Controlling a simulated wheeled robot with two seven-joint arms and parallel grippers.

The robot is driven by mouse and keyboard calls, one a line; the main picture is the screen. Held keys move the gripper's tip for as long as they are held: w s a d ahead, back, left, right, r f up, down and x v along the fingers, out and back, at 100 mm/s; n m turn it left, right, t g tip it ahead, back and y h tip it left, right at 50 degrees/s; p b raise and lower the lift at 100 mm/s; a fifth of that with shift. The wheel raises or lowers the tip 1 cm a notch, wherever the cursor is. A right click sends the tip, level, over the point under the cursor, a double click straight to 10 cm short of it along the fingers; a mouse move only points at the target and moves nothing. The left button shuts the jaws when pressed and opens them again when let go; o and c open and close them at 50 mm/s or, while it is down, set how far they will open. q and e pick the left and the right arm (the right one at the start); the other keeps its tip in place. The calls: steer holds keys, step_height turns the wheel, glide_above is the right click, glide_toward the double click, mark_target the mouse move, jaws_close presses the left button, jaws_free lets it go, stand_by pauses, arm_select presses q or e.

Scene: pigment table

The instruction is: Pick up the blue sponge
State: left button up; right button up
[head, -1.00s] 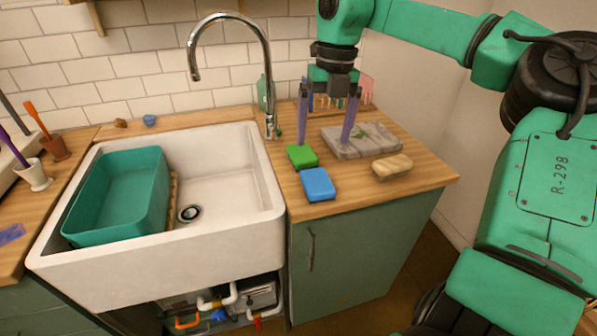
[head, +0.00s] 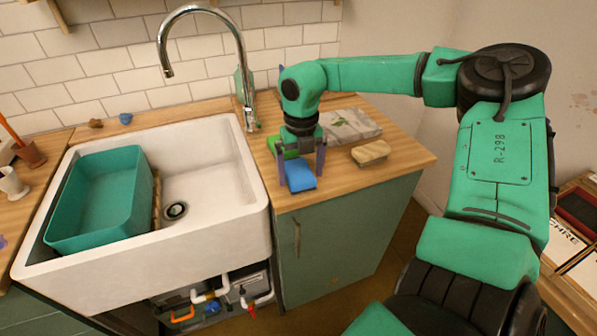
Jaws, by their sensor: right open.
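The blue sponge (head: 300,178) lies on the wooden counter right of the sink, near the counter's front edge. My right gripper (head: 301,178) points down at it, open. One finger stands to the left of the sponge and the other to its right. The gripper partly covers the sponge, and I cannot tell whether the fingers touch it. My left gripper is not in view.
A green sponge (head: 276,148) lies just behind, partly hidden by the gripper. The white sink (head: 215,187) holds a teal tub (head: 100,222). A faucet (head: 243,70) stands behind.

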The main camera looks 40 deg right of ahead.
steer(key=c, duration=1.2)
steer(key=shift+o, duration=0.2)
steer(key=shift+r, duration=0.15)
